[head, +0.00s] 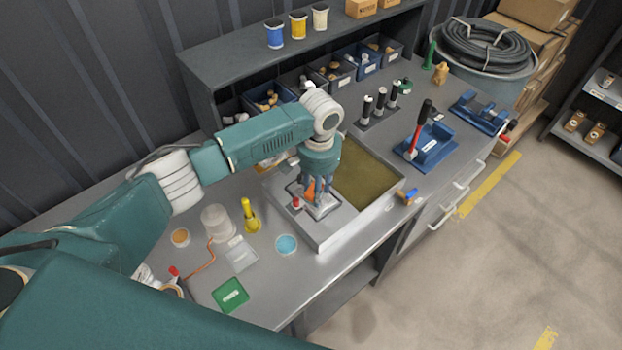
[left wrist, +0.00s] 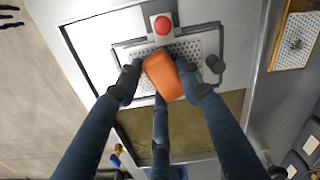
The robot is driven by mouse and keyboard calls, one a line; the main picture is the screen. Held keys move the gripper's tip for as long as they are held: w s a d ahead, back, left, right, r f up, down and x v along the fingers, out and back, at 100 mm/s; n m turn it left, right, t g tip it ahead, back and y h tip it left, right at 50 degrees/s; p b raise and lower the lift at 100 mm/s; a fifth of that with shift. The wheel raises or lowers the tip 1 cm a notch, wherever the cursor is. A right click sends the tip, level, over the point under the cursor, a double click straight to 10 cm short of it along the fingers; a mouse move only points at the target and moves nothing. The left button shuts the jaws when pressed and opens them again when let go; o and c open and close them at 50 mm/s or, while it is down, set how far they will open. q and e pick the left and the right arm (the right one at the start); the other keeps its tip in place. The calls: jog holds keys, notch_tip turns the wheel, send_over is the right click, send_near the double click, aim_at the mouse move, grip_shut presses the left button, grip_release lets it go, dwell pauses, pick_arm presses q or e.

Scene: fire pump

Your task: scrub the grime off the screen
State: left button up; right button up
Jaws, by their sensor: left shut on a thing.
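The screen (left wrist: 203,47) is a perforated metal plate in a frame on the light grey basin unit (head: 325,240). It also shows in the head view (head: 323,210), partly covered by my gripper. My left gripper (head: 318,193) points down over the screen and is shut on an orange block (left wrist: 164,77), which looks like the scrubber. In the left wrist view my fingers (left wrist: 158,82) close around it, and it lies over the screen; whether it touches is unclear. No distinct grime shows on the visible holes. A red knob (left wrist: 162,25) stands at the frame's edge. My right gripper is not in view.
Murky brown liquid (head: 368,178) fills the basin beside the screen. A blue fixture with a red-handled tool (head: 430,145) is right.

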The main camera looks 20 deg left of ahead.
pick_arm(q)
jog(key=shift+s+d+p, duration=0.65)
jog(key=shift+d, duration=0.2)
jog(key=shift+s+d, duration=0.3)
jog(key=shift+d, duration=0.2)
jog(key=shift+s+d, duration=0.3)
jog(key=shift+d, duration=0.2)
jog(key=shift+w+a+r, duration=0.1)
jog(key=shift+w+r, duration=0.05)
jog(key=shift+r, duration=2.85)
jog(key=shift+r, duration=0.15)
notch_tip(320, 180, up, 3)
jog(key=shift+f, duration=0.15)
